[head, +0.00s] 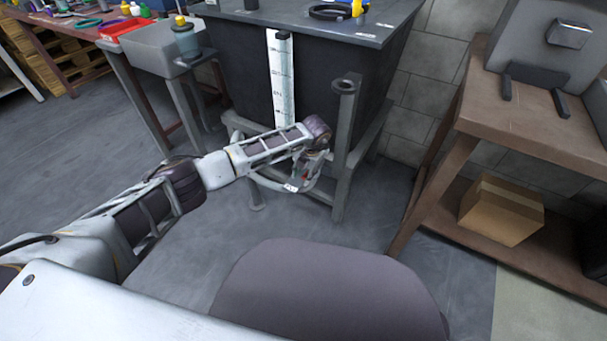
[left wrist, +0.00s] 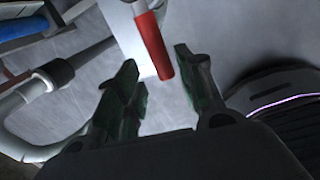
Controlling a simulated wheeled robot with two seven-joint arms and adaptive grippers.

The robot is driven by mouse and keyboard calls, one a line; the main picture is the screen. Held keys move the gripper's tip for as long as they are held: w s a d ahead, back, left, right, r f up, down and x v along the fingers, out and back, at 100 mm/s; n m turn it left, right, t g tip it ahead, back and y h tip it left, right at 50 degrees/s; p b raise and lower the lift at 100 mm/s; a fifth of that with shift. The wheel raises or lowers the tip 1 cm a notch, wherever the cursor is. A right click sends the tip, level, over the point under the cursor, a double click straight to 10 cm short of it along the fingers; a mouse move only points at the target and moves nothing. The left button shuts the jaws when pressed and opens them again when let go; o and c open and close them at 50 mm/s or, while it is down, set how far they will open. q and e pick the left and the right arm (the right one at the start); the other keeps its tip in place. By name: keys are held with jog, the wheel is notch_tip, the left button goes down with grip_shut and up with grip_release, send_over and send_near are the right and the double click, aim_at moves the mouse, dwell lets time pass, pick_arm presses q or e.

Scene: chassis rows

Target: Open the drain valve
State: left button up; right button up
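The drain valve's red lever handle (left wrist: 154,45) shows in the left wrist view, hanging from a pale fitting at the top of the picture. My left gripper (left wrist: 157,62) is open, with one dark finger on each side of the handle's lower end; gaps show and I see no grip on it. In the head view my left gripper (head: 308,174) is low in front of the dark tank (head: 240,75), by its stand. The valve is mostly hidden there behind my gripper. My right gripper is not in view.
A grey stand post (head: 344,140) is close to the right of my left gripper. A wooden bench (head: 535,105) with a cardboard box (head: 501,210) on its lower shelf stands at the right. A grey sink (head: 155,45) is at the left. In the wrist view a grey pipe (left wrist: 45,85) lies left of the fingers.

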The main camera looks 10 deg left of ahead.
pick_arm(q)
jog(key=shift+r, duration=0.15)
notch_tip(320, 180, up, 7)
jog(key=d, duration=0.1)
jog(key=shift+s+d, duration=0.15)
jog(key=shift+s, duration=0.15)
dwell(0.4)
